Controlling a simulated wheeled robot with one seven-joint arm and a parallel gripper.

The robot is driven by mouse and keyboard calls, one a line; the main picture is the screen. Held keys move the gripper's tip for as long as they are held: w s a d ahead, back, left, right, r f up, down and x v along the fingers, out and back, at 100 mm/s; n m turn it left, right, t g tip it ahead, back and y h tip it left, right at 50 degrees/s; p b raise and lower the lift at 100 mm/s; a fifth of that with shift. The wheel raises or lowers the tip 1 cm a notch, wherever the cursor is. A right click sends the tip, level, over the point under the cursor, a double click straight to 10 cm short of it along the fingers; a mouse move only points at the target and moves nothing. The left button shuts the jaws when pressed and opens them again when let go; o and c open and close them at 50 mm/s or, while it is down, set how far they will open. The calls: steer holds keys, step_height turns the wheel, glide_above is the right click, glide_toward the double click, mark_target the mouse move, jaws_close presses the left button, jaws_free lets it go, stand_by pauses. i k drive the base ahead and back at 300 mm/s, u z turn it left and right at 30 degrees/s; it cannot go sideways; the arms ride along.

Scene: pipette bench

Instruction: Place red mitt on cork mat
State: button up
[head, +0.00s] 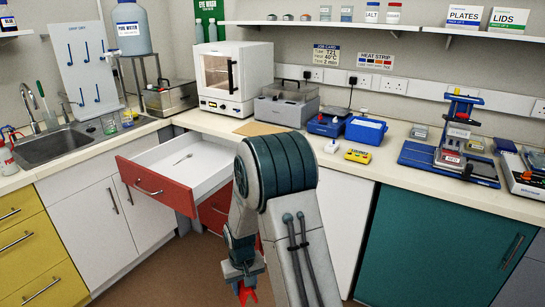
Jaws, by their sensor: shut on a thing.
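My gripper (244,284) hangs low in front of the counter, near the bottom of the head view. It is shut on a small red thing, the red mitt (247,296), of which only a little shows at the frame's lower edge. The cork mat (258,128) is a flat tan sheet on the counter, in front of the white oven and the grey lidded bath. My arm hides part of the counter just in front of the mat. The gripper and mitt are well below the mat and apart from it.
A red-fronted drawer (150,190) stands pulled out left of my arm, with a spoon-like item (183,159) inside. The white oven (232,78) and grey bath (287,105) stand behind the mat.

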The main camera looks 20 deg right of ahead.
mark_target(265, 131)
steer(key=z, duration=0.65)
steer(key=i, duration=1.35)
steer(key=u, duration=0.15)
